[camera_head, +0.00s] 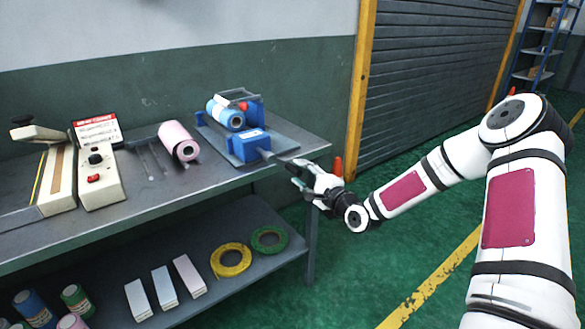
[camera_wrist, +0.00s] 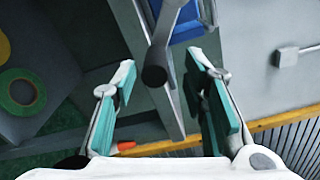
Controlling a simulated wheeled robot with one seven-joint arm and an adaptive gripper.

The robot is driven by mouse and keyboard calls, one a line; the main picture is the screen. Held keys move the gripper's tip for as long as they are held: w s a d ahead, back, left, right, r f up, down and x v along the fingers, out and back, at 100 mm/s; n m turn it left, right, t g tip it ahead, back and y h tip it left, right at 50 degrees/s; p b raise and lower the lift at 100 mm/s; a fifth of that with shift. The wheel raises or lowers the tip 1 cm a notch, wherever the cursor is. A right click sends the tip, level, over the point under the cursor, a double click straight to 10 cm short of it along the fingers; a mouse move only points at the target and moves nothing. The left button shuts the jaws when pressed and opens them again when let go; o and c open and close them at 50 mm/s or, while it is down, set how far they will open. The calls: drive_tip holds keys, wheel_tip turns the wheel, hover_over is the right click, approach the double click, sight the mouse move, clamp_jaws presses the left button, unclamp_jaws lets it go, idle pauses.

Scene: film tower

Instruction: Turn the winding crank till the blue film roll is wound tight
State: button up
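The blue film roll (camera_head: 228,116) sits in a blue winder (camera_head: 248,145) at the right end of the bench. In the wrist view, part of the blue winder (camera_wrist: 193,16) shows at the top. The winding crank (camera_wrist: 160,38) is a grey arm with a dark round knob (camera_wrist: 154,75) at its near end. My gripper (camera_head: 297,174) is just off the bench's right edge, beside the winder. In the wrist view my gripper (camera_wrist: 160,68) is open, with the knob between its teal-padded fingers and visible gaps on both sides. I cannot tell the knob's exact depth.
A pink roll (camera_head: 179,142) and a cream sealing device (camera_head: 98,175) stand left on the bench (camera_head: 150,195). An orange object (camera_head: 338,166) shows behind my gripper. Green floor is open to the right.

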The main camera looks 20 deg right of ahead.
drive_tip(key=shift+v, duration=2.75)
drive_tip(key=s+a+f+n+g+h, duration=0.1)
drive_tip(key=s+a+f+n+g, duration=0.15)
drive_tip(key=n+g, duration=0.3)
drive_tip(key=s+r+n+g+h, duration=0.45)
drive_tip(key=s+r, duration=0.25)
drive_tip(key=s, duration=0.6)
drive_tip(key=s+r+n+g+h, duration=0.3)
drive_tip(key=s+r+n, duration=0.3)
drive_tip(key=s, duration=0.6)
drive_tip(key=s+a+r+n+g+y, duration=0.1)
drive_tip(key=s+a+r, duration=0.15)
drive_tip(key=s, duration=0.65)
drive_tip(key=s+a+r+n+g+y, duration=0.15)
drive_tip(key=s+a, duration=0.25)
drive_tip(key=s, duration=0.4)
wheel_tip(320, 180, up, 14)
drive_tip(key=t+p, duration=0.2)
drive_tip(key=p, duration=1)
drive_tip(key=shift+s+d+r+p, duration=0.15)
drive_tip(key=shift+s+d+p, duration=0.1)
drive_tip(key=shift+p, duration=0.1)
